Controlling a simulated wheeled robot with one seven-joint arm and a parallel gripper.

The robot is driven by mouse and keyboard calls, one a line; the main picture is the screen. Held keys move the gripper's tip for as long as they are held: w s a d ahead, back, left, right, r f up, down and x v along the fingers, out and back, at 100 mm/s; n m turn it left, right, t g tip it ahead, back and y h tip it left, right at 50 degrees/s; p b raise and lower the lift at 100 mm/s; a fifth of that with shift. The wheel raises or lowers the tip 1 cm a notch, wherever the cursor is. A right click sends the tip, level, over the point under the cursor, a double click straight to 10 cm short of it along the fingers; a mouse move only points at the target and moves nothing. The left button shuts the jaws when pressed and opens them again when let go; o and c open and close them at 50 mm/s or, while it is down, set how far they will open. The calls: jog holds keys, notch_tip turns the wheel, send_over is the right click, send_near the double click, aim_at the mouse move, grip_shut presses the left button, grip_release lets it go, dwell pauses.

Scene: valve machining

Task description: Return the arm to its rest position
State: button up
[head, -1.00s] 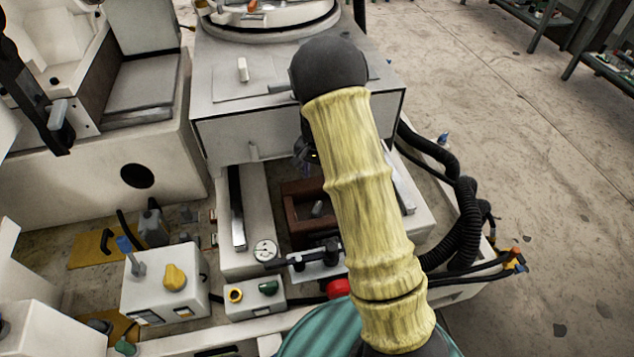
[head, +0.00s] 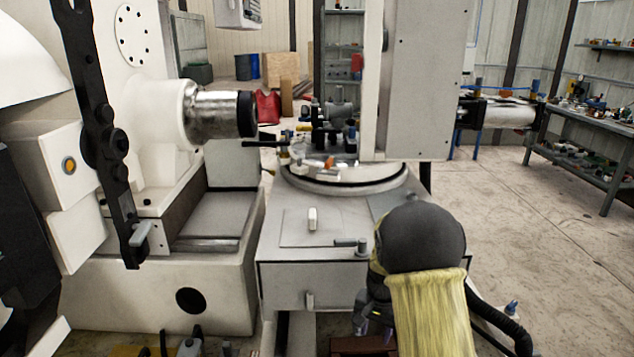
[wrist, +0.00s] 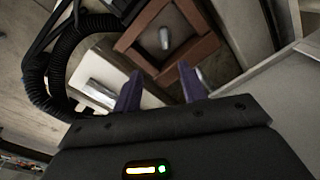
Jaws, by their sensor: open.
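My arm, in a yellow cover with a dark rounded joint, rises at the lower right of the head view. My gripper (wrist: 160,88) shows in the wrist view with two purple fingers apart and nothing between them. In the head view only a small part of it shows beside the arm, low in the picture. Beyond the fingers in the wrist view is a reddish-brown square frame (wrist: 203,50) with a small grey metal piece (wrist: 164,38) inside it. The fingers look apart from both. The frame's edge also shows at the bottom of the head view (head: 362,346).
A grey machine table (head: 325,245) with a round turntable (head: 345,187) stands just beyond my arm. A white machine (head: 160,290) with a spindle (head: 220,115) fills the left. A black hose (head: 505,325) lies at the right. Open floor (head: 540,235) extends right, towards a workbench (head: 590,165).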

jog(key=s+r+n+t, duration=0.1)
jog(key=s+r+n, duration=0.25)
jog(key=s, duration=0.65)
jog(key=s+r+n+t, duration=0.1)
jog(key=s+r+n, duration=0.3)
jog(key=s, duration=0.6)
notch_tip(320, 180, up, 22)
jog(key=m+p, duration=0.1)
jog(key=p, duration=2)
jog(key=shift+a+r, duration=0.2)
jog(key=shift+f, duration=0.1)
jog(key=shift+c, duration=0.6)
